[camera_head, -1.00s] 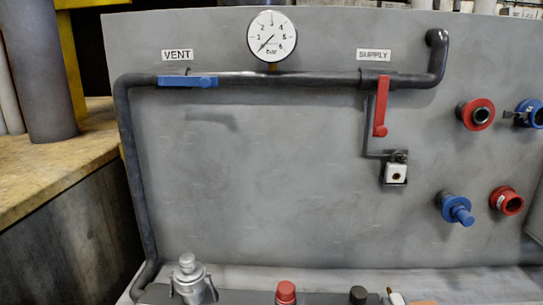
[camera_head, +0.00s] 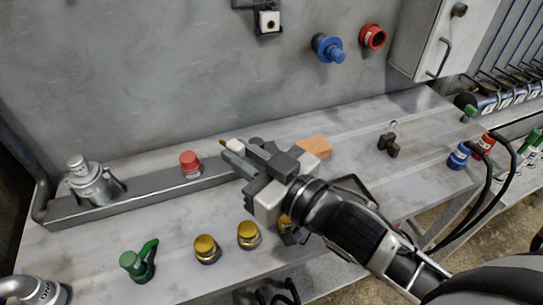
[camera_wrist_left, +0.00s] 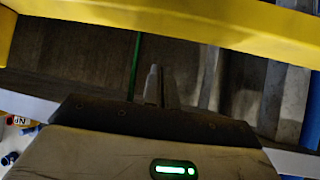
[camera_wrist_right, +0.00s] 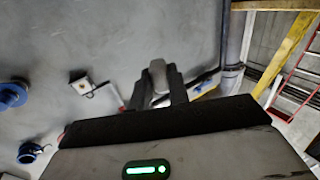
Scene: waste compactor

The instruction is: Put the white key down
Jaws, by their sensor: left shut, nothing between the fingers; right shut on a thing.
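My right gripper (camera_head: 233,157) reaches in from the lower right in the head view, its fingertips over the metal rail on the bench. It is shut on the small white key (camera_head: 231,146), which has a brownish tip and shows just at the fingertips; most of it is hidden. A white lock box (camera_head: 268,22) is on the grey panel.
A red button (camera_head: 190,160) and a silver fitting (camera_head: 92,182) stand on the rail (camera_head: 150,195). An orange-brown block (camera_head: 315,146) and a dark clamp-like part (camera_head: 389,143) lie further right. Yellow caps (camera_head: 207,247) and a green valve (camera_head: 139,262) stand in front.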

